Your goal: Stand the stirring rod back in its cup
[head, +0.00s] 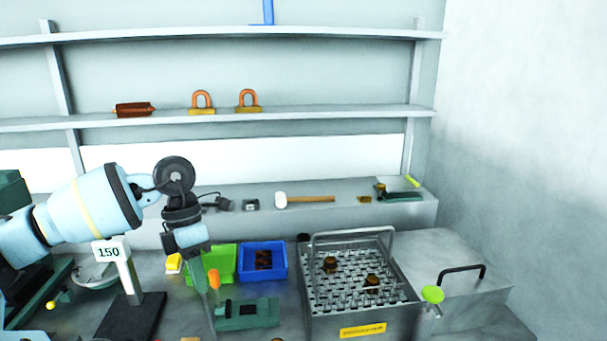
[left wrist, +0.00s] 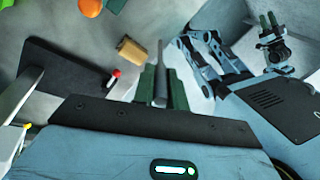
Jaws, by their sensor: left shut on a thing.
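My left gripper (head: 203,282) points down over the near side of the bench, left of the green fixture. In the left wrist view its green fingers (left wrist: 158,92) are shut on a thin grey rod (left wrist: 160,58), which looks like the stirring rod. The rod stands out between the fingertips; its far end is hard to make out. I cannot pick out its cup in either view. My right gripper (left wrist: 268,20) shows small in the left wrist view, away from the rod; whether its fingers are parted is unclear.
A green bin (head: 222,262) and a blue bin (head: 283,262) stand behind my gripper. The green fixture (head: 262,314) and a mesh basket tank (head: 350,320) are to the right. The "150" stand (head: 150,310) is on the left. A tan block (left wrist: 131,50) lies near the rod.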

